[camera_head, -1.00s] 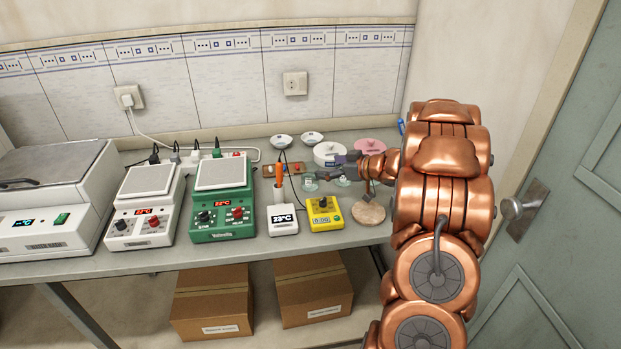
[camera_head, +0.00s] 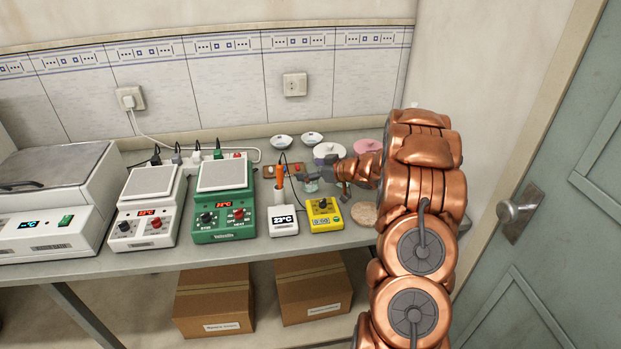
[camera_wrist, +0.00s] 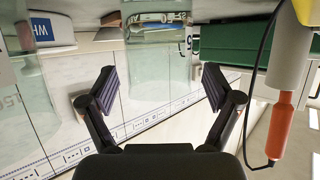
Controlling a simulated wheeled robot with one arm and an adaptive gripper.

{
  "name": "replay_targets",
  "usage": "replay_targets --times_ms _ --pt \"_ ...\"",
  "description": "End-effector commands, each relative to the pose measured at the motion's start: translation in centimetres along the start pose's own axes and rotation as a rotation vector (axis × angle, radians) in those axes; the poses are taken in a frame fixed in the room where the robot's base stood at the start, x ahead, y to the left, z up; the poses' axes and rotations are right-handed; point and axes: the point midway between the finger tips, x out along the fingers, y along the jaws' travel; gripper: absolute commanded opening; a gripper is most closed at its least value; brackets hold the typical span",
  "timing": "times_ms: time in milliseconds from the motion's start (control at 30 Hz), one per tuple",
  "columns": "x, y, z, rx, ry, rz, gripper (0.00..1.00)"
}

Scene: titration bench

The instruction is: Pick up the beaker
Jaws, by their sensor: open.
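A clear glass beaker (camera_wrist: 158,65) fills the upper middle of the wrist view, which is upside down. It stands in front of and partly between the fingers of my gripper (camera_wrist: 160,88). The fingers are open, one on each side of it, with a visible gap to the glass. In the head view my gripper (camera_head: 316,178) is small on the bench's right part, at the beaker (camera_head: 311,186). My arm hides part of this area.
Another clear glass vessel (camera_wrist: 30,105) is at the left of the wrist view. An orange-handled probe (camera_head: 279,177) stands close left of my gripper. A yellow device (camera_head: 324,216) and a cork ring (camera_head: 364,213) are in front. A white lidded dish (camera_head: 329,150) is behind.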

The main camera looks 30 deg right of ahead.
Motion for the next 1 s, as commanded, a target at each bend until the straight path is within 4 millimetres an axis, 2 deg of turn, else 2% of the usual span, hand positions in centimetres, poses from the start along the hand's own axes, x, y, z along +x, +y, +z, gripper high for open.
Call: replay_targets --times_ms 200,867,1000 --pt "0.05 0.01 -0.03 -0.001 0.001 0.000 0.89" --pt "0.01 0.04 -0.07 -0.001 0.001 0.001 0.21" --pt "0.01 0.04 -0.09 -0.001 0.002 0.001 0.19"
